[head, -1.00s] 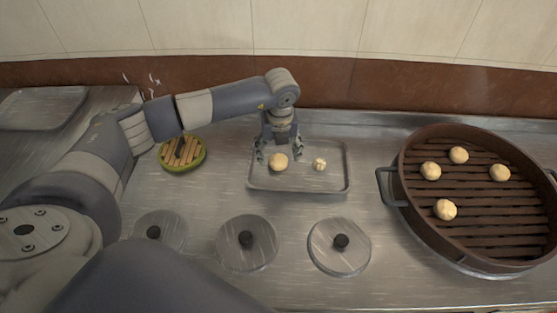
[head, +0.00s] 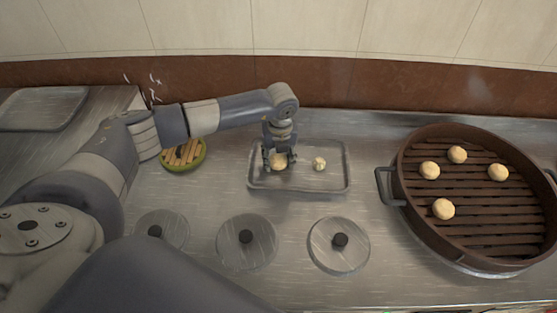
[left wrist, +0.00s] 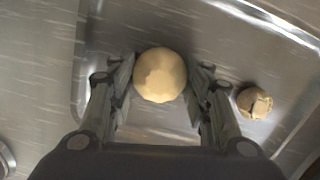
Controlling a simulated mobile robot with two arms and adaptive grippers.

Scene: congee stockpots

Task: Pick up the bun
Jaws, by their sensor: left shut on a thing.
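A round pale-yellow bun (head: 279,162) is on the left part of a shallow metal tray (head: 322,187). My left gripper (head: 280,163) points down over the tray and is shut on this bun; its fingers lie on both sides of it. In the left wrist view the bun (left wrist: 160,75) sits between the two fingertips (left wrist: 160,80). A smaller bun with a creased top (head: 319,163) lies to the right on the same tray, apart from the gripper; it also shows in the left wrist view (left wrist: 254,102). My right gripper is not in view.
A large round brown steamer (head: 470,222) with side handles and several buns stands at the right. Three round lids with black knobs (head: 247,243) lie along the front. A small green-rimmed steamer (head: 183,155) is at the left. A tiled wall closes the back.

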